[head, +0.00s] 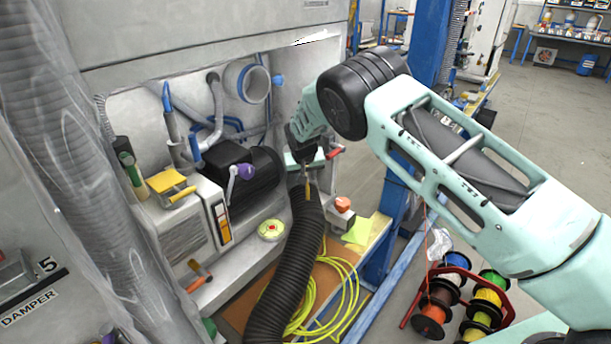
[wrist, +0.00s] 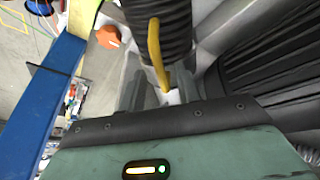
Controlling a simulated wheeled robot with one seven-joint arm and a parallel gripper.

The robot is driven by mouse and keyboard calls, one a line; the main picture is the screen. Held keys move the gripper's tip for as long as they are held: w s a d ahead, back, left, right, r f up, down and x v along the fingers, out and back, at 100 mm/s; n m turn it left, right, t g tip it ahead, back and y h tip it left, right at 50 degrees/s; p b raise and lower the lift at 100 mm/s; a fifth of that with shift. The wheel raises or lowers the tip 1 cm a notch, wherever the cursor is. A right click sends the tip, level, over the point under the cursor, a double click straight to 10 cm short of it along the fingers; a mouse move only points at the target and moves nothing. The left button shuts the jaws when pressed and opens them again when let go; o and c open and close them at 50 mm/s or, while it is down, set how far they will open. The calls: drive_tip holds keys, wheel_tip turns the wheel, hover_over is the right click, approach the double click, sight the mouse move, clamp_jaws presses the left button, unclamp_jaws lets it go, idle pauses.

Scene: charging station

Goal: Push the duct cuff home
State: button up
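The black ribbed duct hose (head: 292,255) rises from the lower shelf to my gripper (head: 305,165) in the head view. Its upper end, where the cuff would be, is largely hidden by the gripper. A yellow strap or handle (head: 308,191) shows at that end. In the wrist view the hose (wrist: 158,25) lies just beyond my gripper (wrist: 165,92), and the yellow strap (wrist: 157,50) runs down between the fingers. The fingers stand on either side of it; whether they pinch it is unclear. An open round port with a blue-grey rim (head: 250,83) is up and left of the gripper.
A dark motor (head: 260,175) and a grey box (head: 190,225) sit left of the hose. An orange knob (head: 342,204) is to its right, also in the wrist view (wrist: 109,37). A blue post (head: 400,200) stands right. Yellow cable (head: 335,285) lies coiled beside the hose.

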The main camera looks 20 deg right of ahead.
drive_tip(key=shift+w+d+f, duration=0.1)
drive_tip(key=shift+w+f, duration=0.05)
drive_tip(key=shift+f, duration=0.3)
clamp_jaws()
drive_tip(key=shift+w, duration=0.1)
drive_tip(key=shift+w+b, duration=0.3)
drive_tip(key=shift+b, duration=0.25)
drive_tip(key=w+b, duration=0.1)
drive_tip(key=w, duration=0.1)
drive_tip(key=w+r+b, duration=0.1)
drive_tip(key=w+b, duration=0.1)
drive_tip(key=shift+w+d, duration=0.15)
drive_tip(key=shift+w, duration=0.05)
drive_tip(key=shift+w+r, duration=0.25)
drive_tip(key=shift+r, duration=0.15)
